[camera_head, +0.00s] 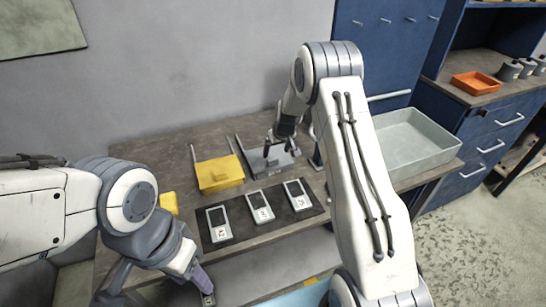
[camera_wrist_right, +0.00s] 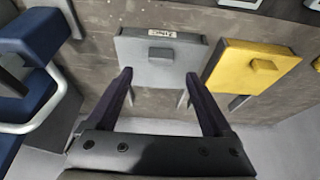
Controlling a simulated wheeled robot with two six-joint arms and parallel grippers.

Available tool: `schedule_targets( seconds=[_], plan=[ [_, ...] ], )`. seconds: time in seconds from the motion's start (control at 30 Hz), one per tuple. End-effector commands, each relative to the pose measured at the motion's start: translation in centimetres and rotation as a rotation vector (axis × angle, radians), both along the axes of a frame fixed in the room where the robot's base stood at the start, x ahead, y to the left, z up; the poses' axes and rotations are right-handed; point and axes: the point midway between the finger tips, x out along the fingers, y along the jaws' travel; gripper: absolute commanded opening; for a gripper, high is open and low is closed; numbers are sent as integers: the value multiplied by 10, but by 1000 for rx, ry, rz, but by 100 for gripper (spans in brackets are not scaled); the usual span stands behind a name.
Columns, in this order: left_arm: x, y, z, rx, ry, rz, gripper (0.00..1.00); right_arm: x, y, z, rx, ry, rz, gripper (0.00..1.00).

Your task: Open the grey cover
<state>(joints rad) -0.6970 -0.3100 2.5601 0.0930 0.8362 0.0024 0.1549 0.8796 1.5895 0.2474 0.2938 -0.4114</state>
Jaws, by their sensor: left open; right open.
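The grey cover (camera_wrist_right: 160,62) is a flat grey panel with a small white label along one edge. In the head view the grey cover (camera_head: 275,162) is on the worktop beside a yellow one, partly hidden by my right gripper. My right gripper (camera_head: 279,150) is open and empty above it. In the right wrist view the gripper's dark fingers (camera_wrist_right: 158,76) overlap the two sides of the cover near one edge; I cannot tell whether they touch it. My left gripper (camera_head: 157,294) is open and empty at the front left, away from the cover.
A yellow cover (camera_head: 219,173) with a knob stands left of the grey one. Several small grey devices lie on a dark mat (camera_head: 238,217) in front. A pale tray (camera_head: 412,137) is at the right. An orange tray (camera_head: 476,82) sits on the blue cabinet. A wall rises behind.

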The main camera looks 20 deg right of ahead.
Motion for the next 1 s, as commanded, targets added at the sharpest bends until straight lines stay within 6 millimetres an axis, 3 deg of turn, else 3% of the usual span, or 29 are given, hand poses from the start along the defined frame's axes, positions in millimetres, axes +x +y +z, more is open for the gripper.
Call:
schedule_targets(
  seconds=[0.2, 0.4, 0.83, 0.87, 1.0],
  plan=[
    [0, 0, 16, 0, 0, 0, 50, 15, 2, -36, 0, 4, 1, 85],
    [0, 0, 23, 0, 0, -1, 50, 25, 2, -59, 0, 1, 2, 85],
    [0, 0, 24, 0, 0, -2, 50, 28, 2, -68, 1, 0, 1, 85],
    [0, 0, 24, 0, 0, -2, 50, 28, 2, -68, 1, 0, 1, 77],
    [0, 0, 24, 0, 0, -2, 50, 28, 2, -68, 1, 1, 1, 24]
  ],
)
